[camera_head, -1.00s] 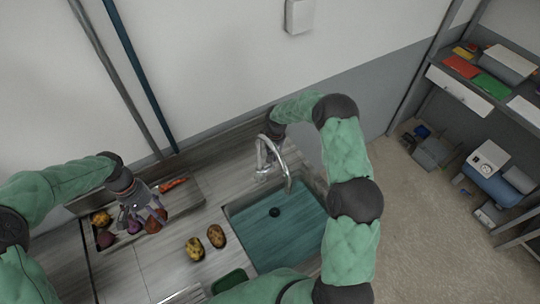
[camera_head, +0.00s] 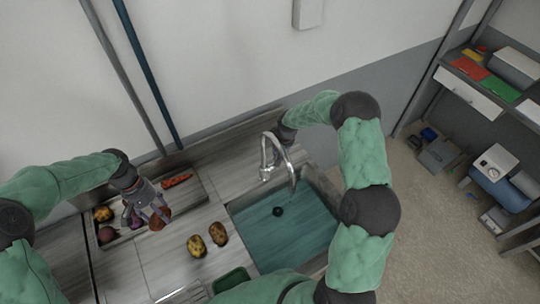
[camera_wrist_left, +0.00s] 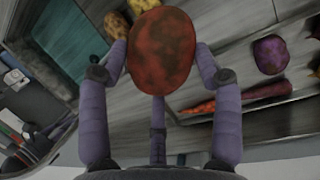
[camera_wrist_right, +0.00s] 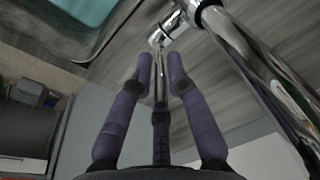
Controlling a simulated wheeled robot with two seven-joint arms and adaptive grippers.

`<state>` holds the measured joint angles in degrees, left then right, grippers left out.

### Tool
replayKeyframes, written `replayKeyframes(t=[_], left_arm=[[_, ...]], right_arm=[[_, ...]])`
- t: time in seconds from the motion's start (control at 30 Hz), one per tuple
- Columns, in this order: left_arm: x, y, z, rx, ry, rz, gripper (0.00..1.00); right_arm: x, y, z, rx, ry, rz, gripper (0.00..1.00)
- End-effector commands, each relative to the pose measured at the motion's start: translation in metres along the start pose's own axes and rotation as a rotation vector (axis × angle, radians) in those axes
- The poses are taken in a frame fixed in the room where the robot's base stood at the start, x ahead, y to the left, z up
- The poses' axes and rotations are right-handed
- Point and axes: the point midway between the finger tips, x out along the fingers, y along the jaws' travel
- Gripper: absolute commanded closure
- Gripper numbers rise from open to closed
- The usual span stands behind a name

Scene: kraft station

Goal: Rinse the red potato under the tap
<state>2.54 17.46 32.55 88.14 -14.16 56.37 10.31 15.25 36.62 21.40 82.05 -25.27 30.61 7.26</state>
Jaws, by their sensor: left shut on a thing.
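The red potato (camera_wrist_left: 162,50) is held between the fingers of my left gripper (camera_wrist_left: 162,60), filling the space between its tips.
The tray (camera_head: 205,190) holds a carrot (camera_head: 177,181), a yellow potato (camera_head: 103,214), a dark reddish vegetable (camera_head: 106,234) and a purple one. Two spotted potatoes (camera_head: 197,246) lie on the counter between tray and sink. A green container (camera_head: 231,280) sits in front.

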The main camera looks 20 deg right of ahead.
Motion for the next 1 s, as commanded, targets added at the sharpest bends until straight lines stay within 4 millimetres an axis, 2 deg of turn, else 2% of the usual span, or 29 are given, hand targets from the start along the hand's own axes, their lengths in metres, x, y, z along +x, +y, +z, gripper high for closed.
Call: replayKeyframes(t=[0.43,0.8,1.0], left_arm=[[0.000,0.000,0.000,0.000,0.000,0.000,0.72],[0.000,0.000,0.000,0.000,0.000,0.000,0.72],[0.000,0.000,0.000,0.000,0.000,0.000,0.72]], right_arm=[[-0.005,0.000,0.000,0.000,0.000,0.000,0.65],[-0.059,0.000,-0.001,0.000,0.002,0.001,0.65],[-0.073,0.000,0.000,0.000,0.000,0.000,0.65]])
